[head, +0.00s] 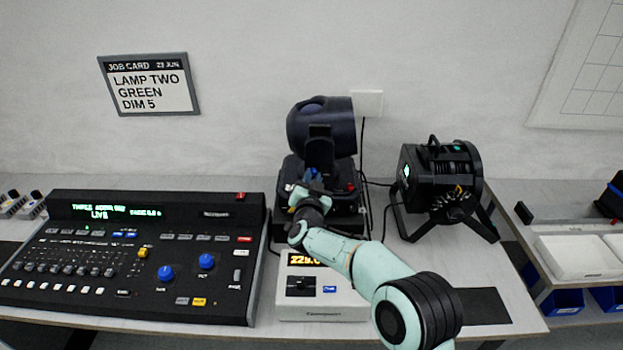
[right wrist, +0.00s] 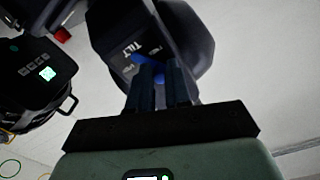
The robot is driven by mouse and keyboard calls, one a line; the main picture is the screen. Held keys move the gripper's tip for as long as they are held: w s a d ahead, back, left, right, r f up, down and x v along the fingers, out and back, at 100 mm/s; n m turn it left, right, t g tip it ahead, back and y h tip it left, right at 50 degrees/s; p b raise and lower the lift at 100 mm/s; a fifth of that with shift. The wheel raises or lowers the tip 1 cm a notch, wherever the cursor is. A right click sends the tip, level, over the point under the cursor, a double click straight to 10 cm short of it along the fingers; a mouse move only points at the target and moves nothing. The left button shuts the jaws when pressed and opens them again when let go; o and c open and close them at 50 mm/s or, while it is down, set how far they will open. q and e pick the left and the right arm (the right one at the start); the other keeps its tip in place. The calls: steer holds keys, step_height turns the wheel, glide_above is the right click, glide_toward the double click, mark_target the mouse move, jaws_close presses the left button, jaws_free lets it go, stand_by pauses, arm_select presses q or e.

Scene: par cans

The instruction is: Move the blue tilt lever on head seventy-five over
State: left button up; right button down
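A dark moving-head lamp (head: 322,127) stands on its base at the back middle of the bench. Its side, marked TILT (right wrist: 131,49), fills the upper middle of the right wrist view. The blue tilt lever (right wrist: 146,59) shows there just beyond my fingertips, partly hidden by them. My right gripper (right wrist: 161,72) reaches the lever, its two dark fingers close together with blue between their tips. It looks shut on the lever. In the head view my right gripper (head: 312,182) is small in front of the lamp. I cannot read a seventy-five on the lamp. My left gripper is out of view.
A lighting console (head: 130,262) lies at the left. A white box with an orange display (head: 320,303) stands in front of the lamp. A second black lamp (head: 440,185) stands at the right; its cable runs near the first lamp. A job card (head: 150,85) hangs on the wall.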

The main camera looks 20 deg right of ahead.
steer(key=shift+a+r, duration=0.15)
steer(key=m+b, duration=0.2)
steer(key=d+m+b, duration=0.1)
steer(key=m+b, duration=0.1)
steer(key=m, duration=0.1)
steer(key=shift+s+d+r+b, duration=0.1)
steer(key=shift+s+r+b, duration=0.1)
steer(key=shift+b, duration=0.1)
steer(key=shift+d+m+b, duration=0.2)
steer(key=shift+m+b, duration=0.6)
steer(key=shift+m, duration=0.2)
steer(key=shift+s+d+m+b, duration=0.15)
steer(key=shift+d+m+b, duration=0.2)
steer(key=shift+m+b, duration=0.75)
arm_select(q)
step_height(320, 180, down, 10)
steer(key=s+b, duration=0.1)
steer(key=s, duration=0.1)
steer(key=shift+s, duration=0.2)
arm_select(e)
steer(key=shift+d+f+m, duration=0.1)
steer(key=shift+d+m, duration=0.15)
steer(key=shift+m, duration=1.05)
arm_select(q)
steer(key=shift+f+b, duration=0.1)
steer(key=shift+b, duration=0.25)
arm_select(e)
steer(key=shift+f, duration=0.1)
